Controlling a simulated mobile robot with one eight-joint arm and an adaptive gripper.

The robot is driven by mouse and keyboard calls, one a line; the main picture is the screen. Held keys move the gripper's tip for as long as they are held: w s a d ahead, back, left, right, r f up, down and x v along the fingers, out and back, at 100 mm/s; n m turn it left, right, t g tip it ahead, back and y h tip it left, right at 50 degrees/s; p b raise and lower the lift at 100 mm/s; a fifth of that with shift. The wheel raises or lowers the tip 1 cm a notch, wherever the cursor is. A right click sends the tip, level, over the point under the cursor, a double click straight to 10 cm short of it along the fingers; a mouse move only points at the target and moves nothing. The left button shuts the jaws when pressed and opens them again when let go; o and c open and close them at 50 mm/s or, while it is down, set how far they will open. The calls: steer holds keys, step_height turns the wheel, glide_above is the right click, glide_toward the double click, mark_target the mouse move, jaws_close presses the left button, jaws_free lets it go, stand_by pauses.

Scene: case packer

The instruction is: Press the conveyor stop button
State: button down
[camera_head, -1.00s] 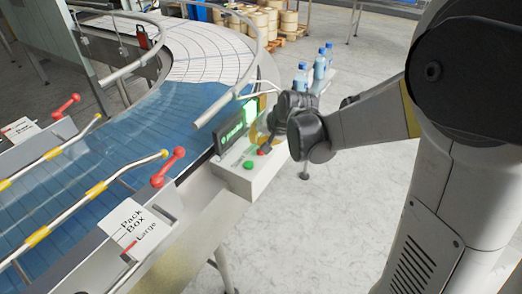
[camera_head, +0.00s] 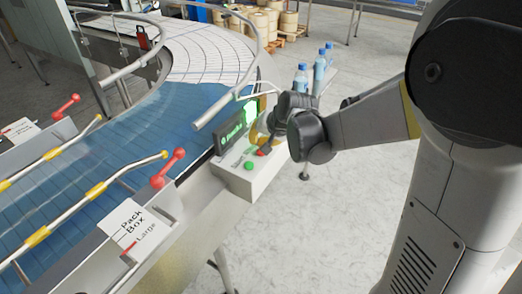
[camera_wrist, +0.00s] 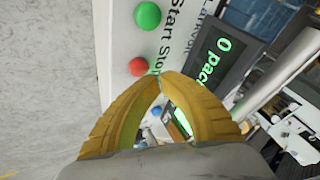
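The light grey control box (camera_head: 240,179) stands at the conveyor's edge in the head view. It carries a green button (camera_head: 248,166) and a red button (camera_head: 262,152). In the wrist view the green button (camera_wrist: 147,15) is near the top, and the red button (camera_wrist: 138,66) is beside the printed words "Start Stop". My gripper (camera_wrist: 161,77) has its yellow fingers closed at the tips, with nothing seen between the tips. The tips appear just below and right of the red button; contact cannot be told. In the head view my wrist hides much of the gripper.
A dark display (camera_head: 231,134) with green text stands behind the buttons; it also shows in the wrist view (camera_wrist: 215,60). The blue conveyor (camera_head: 110,160) and metal guide rails lie left. Blue-capped bottles (camera_head: 319,72) stand beyond my wrist. Open floor lies right of the box.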

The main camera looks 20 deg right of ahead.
steer(key=shift+f+b, duration=0.45)
steer(key=shift+f+b, duration=0.45)
steer(key=shift+f, duration=0.05)
stand_by(0.5)
steer(key=shift+r, duration=0.15)
stand_by(0.3)
steer(key=shift+r+p, duration=0.7)
steer(key=shift+r, duration=0.1)
steer(key=shift+r+p, duration=1.85)
steer(key=shift+r, duration=0.7)
steer(key=shift+f, duration=0.1)
